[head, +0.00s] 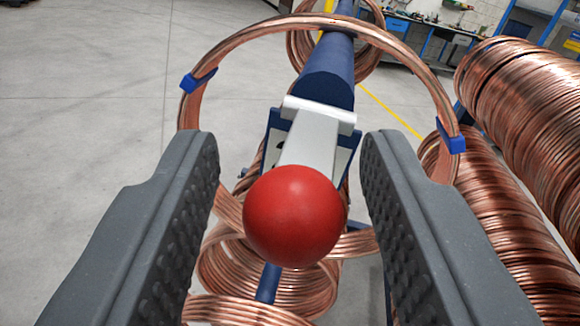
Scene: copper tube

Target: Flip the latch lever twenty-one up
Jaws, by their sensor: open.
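The latch lever is a light grey bar (310,145) with a round red knob (294,216) on its near end. It is hinged at a pale block (318,113) on a dark blue post (328,75), and the knob points toward me. My gripper (290,165) is open, with one dark grey jaw on each side of the knob. There is a clear gap between each jaw and the knob. A plate behind the lever is mostly hidden, and no number can be read.
A copper tube coil (240,38) with blue clips arches around the post. More copper coils (265,275) hang below the knob, and large coil stacks (510,85) stand close on the right. A workbench (432,30) is at the back. The floor at left is clear.

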